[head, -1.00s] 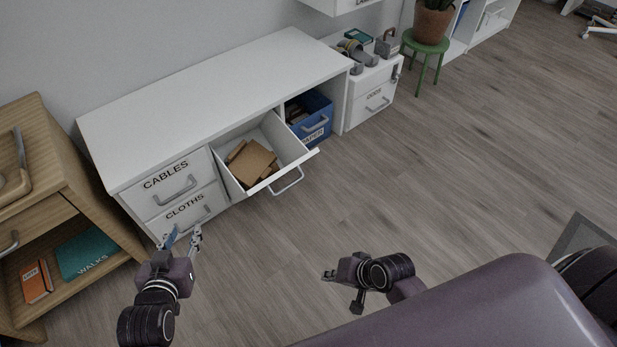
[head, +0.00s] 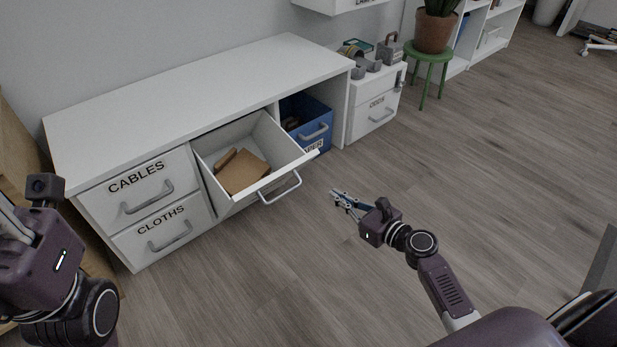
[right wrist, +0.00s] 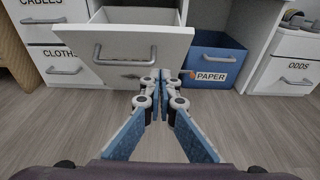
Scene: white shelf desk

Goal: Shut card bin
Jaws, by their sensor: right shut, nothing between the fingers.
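The card bin (head: 283,173) is a white tilt-out bin in the middle of the white desk, tipped open with brown cardboard pieces (head: 243,172) inside. Its grey handle (head: 281,188) is on the front. In the right wrist view the bin's white front (right wrist: 140,46) is straight ahead, with its handle (right wrist: 125,50) left of centre. My right gripper (head: 335,194) is shut and empty, in front of and to the right of the bin, apart from it. Its blue fingers (right wrist: 162,78) meet in the right wrist view. My left arm is at the lower left; its fingertips are out of frame.
Cables (head: 140,187) and cloths (head: 160,233) drawers are shut left of the bin. A blue paper bin (head: 318,133) stands to its right. A white odds cabinet (head: 373,113) and green stool (head: 427,57) are farther right. The floor in front is clear.

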